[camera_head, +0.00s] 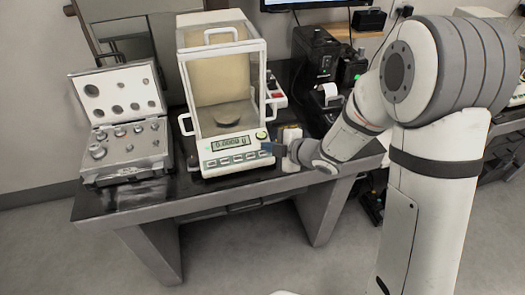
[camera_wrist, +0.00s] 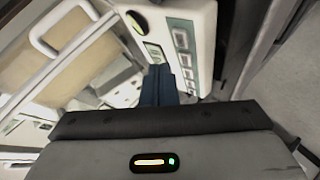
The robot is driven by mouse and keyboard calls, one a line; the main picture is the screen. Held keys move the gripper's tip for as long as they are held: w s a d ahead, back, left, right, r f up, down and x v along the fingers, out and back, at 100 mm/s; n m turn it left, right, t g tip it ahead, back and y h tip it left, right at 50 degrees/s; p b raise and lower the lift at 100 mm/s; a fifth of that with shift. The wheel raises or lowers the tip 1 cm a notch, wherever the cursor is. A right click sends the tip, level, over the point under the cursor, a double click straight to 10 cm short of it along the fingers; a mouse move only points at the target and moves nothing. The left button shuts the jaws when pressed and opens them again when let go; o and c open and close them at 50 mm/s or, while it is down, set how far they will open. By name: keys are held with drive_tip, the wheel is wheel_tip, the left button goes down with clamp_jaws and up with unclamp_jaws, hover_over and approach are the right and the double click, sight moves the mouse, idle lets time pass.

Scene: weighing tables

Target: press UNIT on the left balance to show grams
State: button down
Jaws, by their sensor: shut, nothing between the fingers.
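The balance (camera_head: 222,100) stands on the dark table, with a glass draft shield around a round pan (camera_head: 228,118). Its front panel has a lit display (camera_head: 229,142) that appears to read 0.0000 g, and a row of pale buttons (camera_head: 232,159) below it. The panel also shows in the wrist view (camera_wrist: 203,35), with its buttons (camera_wrist: 184,50). Which button is UNIT is too small to read. My gripper (camera_head: 268,148) is shut and empty at the right end of the panel. Its blue fingertips (camera_wrist: 157,70) point towards the panel; I cannot tell whether they touch it.
An open case of metal weights (camera_head: 122,130) lies left of the balance. A black device (camera_head: 315,55) and a small printer (camera_head: 328,97) stand on the right. The table's front edge (camera_head: 240,190) is clear.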

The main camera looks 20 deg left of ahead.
drive_tip(key=r, duration=0.1)
drive_tip(key=r+p, duration=0.1)
drive_tip(key=s+r, duration=0.1)
drive_tip(key=shift+d, duration=0.35)
idle(0.5)
drive_tip(key=d+r+m+t+h, duration=0.1)
drive_tip(key=d+r+m+h, duration=0.25)
drive_tip(key=d, duration=0.35)
drive_tip(key=d+r+m+t+h, duration=0.1)
drive_tip(key=d+r+m+h, duration=0.15)
drive_tip(key=d+m, duration=0.4)
drive_tip(key=d+r+m+t+h, duration=0.1)
drive_tip(key=d+r+m+h, duration=0.2)
drive_tip(key=d, duration=0.6)
drive_tip(key=s+d+m+g+h, duration=0.1)
drive_tip(key=s+d+m+g, duration=0.2)
drive_tip(key=s+m, duration=0.3)
drive_tip(key=s+d+r+m+g+h, duration=0.1)
drive_tip(key=s+d+m+g, duration=0.2)
drive_tip(key=s, duration=1)
drive_tip(key=m, duration=0.2)
drive_tip(key=shift+d+r+m, duration=0.2)
drive_tip(key=shift+d+m, duration=0.05)
drive_tip(key=shift+m, duration=0.15)
drive_tip(key=shift+s, duration=0.1)
